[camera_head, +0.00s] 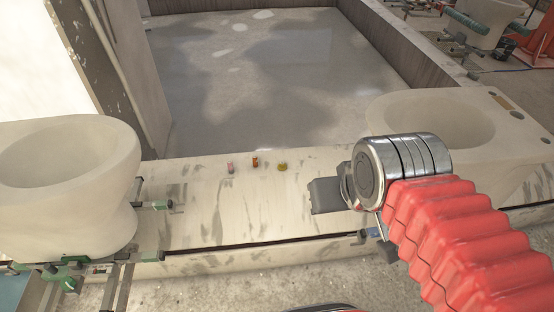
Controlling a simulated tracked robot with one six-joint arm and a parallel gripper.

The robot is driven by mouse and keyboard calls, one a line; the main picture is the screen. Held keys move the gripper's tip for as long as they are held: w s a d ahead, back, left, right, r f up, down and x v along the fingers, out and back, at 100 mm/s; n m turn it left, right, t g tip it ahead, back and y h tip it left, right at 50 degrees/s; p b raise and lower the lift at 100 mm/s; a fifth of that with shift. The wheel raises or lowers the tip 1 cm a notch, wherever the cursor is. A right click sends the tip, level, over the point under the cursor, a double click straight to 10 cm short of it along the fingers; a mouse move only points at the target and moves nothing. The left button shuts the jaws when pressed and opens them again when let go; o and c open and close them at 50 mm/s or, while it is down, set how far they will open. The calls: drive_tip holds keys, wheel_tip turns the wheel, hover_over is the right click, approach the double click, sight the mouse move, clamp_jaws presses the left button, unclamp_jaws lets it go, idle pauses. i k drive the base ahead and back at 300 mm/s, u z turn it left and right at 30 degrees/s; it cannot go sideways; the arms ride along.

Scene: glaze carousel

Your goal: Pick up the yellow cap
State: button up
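A small yellow cap (282,167) lies on the pale, stained ledge (205,215) in the middle of the view. My gripper (324,196) is a grey block at the end of my arm, to the right of the cap and nearer to me in the picture. A gap shows between the gripper and the cap. The gripper's fingers are seen from the side and run together, so I cannot tell whether they are open or shut. Nothing shows held at its tip.
An orange-brown item (255,161) and a pink item (231,167) stand left of the cap. A large pale ceramic bowl (70,185) stands at the left, another (440,125) at the right behind my arm. Much of the ledge is bare.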

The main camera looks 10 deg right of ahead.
sight(282, 166)
drive_tip(key=z, duration=0.05)
drive_tip(key=i, duration=1)
